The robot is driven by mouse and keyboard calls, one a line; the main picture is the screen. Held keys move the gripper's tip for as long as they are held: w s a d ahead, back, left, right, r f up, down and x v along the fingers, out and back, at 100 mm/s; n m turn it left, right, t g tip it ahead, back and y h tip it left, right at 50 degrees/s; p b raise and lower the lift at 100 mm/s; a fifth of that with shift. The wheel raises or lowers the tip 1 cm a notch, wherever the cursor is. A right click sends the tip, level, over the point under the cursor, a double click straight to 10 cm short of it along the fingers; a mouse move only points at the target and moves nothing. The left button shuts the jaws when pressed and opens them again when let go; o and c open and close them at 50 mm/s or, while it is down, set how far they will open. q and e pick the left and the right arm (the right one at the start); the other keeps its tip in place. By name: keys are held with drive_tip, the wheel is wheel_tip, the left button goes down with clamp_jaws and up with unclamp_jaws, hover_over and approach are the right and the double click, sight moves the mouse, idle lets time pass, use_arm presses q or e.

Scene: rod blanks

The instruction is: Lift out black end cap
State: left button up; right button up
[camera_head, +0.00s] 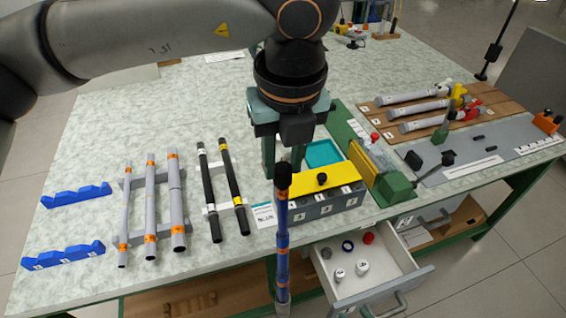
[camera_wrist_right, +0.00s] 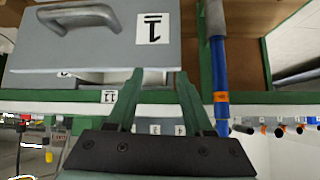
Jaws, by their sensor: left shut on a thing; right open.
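My left gripper (camera_head: 283,172) points down over the front of the table, shut on the upper end of a blue rod (camera_head: 283,245). The rod also shows in the right wrist view (camera_wrist_right: 220,70). My right gripper (camera_wrist_right: 160,72) is open and empty, near a grey drawer front (camera_wrist_right: 85,55).
A grey labelled box (camera_head: 325,205) with a yellow lid (camera_head: 318,183) stands behind the rod. Grey rods (camera_head: 150,205) and black rods (camera_head: 232,185) lie on holders to the left. Blue holders (camera_head: 75,195) are at far left. The table's back left is clear.

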sight(284, 166)
use_arm(q)
drive_tip(key=shift+r, duration=0.5)
wheel_tip(284, 166, up, 2)
drive_tip(key=shift+s+d+r+b, duration=0.15)
drive_tip(key=shift+r+b, duration=0.1)
drive_tip(key=shift+b, duration=0.25)
drive_tip(key=s+d+r+b, duration=0.1)
drive_tip(key=s+d+r, duration=0.6)
drive_tip(key=s+r, duration=0.2)
drive_tip(key=shift+s+d+r, duration=0.25)
drive_tip(key=shift+s+d, duration=0.15)
drive_tip(key=shift+s, duration=0.65)
drive_tip(key=shift+a+f, duration=0.1)
